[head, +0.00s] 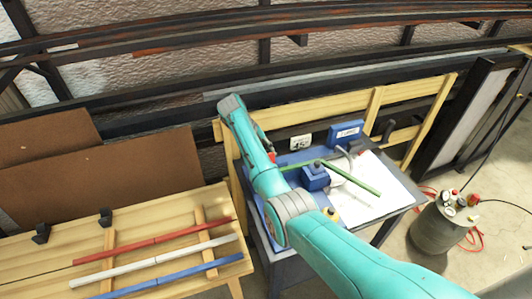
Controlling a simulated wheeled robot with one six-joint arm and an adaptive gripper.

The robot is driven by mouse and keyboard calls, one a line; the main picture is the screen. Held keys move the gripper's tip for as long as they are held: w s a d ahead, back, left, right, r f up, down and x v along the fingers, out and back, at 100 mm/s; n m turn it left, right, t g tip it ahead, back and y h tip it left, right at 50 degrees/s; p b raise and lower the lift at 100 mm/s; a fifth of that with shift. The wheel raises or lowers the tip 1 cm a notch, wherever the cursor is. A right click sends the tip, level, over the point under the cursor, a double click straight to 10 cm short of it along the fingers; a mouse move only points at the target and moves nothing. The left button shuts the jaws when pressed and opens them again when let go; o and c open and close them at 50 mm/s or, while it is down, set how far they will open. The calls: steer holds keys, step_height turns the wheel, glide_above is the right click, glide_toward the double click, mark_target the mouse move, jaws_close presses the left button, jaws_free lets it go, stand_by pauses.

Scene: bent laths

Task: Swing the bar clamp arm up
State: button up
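A blue block with a dark top (315,178) stands on the dark blue worktable (403,183). A green lath (358,182) runs past it and bends near the block. A grey curved piece (345,154) rises just behind the lath. I cannot tell which of these parts is the bar clamp arm, or how it is set. My teal arm reaches from the lower right across the table's left side. My gripper does not show; the arm covers the area where it may be.
Red, white and blue laths (155,241) lie on a wooden bench (40,262) at left. A grey canister (440,225) with red hose (477,238) stands right on the floor.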

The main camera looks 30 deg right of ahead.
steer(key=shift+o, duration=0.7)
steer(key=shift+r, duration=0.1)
